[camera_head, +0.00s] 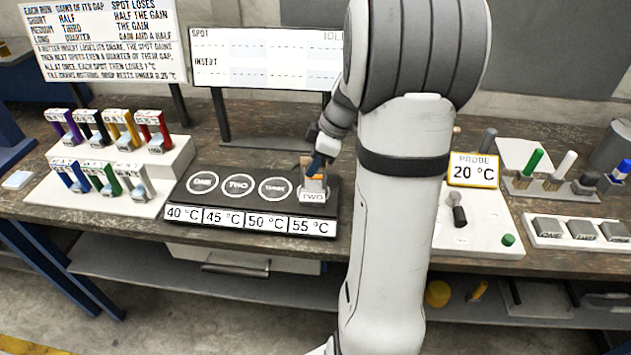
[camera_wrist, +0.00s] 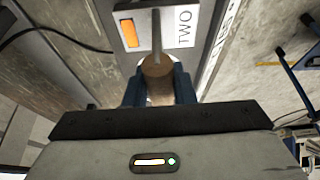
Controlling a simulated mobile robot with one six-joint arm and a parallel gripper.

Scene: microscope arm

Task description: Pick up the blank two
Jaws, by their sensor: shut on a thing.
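The blank two (camera_head: 313,188) is a grey block with a white TWO label and an orange window. It is at the right end of the dark spot plate, above the 55 °C mark; I cannot tell whether it touches the plate. In the wrist view the blank two (camera_wrist: 185,32) shows its label and orange window near the top. My gripper (camera_head: 318,162) comes down on it from above. Its blue fingers (camera_wrist: 159,85) are shut on a round wooden-coloured handle that appears to belong to the blank. The arm hides part of the bench.
The dark spot plate (camera_head: 218,212) has circles ONE, TWO and a third one bare to the left. Coloured clips (camera_head: 98,178) stand on a white stepped rack at the left. A probe sign (camera_head: 473,170), a brush rack and grey blocks (camera_head: 581,229) are at the right. A display board (camera_head: 262,60) stands behind.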

